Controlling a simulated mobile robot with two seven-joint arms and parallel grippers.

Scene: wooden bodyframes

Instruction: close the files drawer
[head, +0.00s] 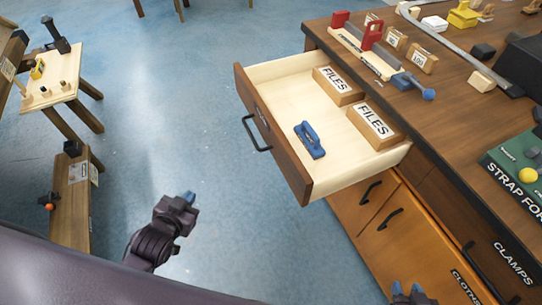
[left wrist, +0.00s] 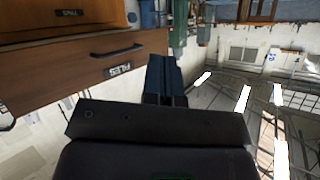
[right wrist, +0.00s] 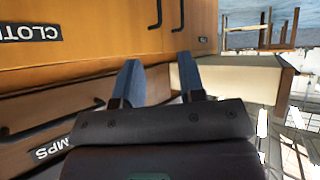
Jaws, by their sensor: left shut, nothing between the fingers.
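The files drawer (head: 290,170) is pulled far out of the workbench in the head view. Its wooden front has a black handle (head: 256,137) facing left. Inside lie two wooden blocks labelled FILES (head: 338,84) (head: 374,126) and a blue tool (head: 309,140). My left gripper (head: 188,197) is shut and empty, low and to the left of the drawer front, apart from it. Its closed fingers also show in the left wrist view (left wrist: 161,78). My right gripper (head: 408,293) is at the bottom edge, near the orange cabinet fronts; its fingers stand apart and empty in the right wrist view (right wrist: 158,80).
The workbench top (head: 450,100) holds a red clamp (head: 371,36), small labelled blocks and a green box (head: 515,165). A small wooden table (head: 55,85) stands at the left. Blue floor (head: 190,90) is clear left of the drawer.

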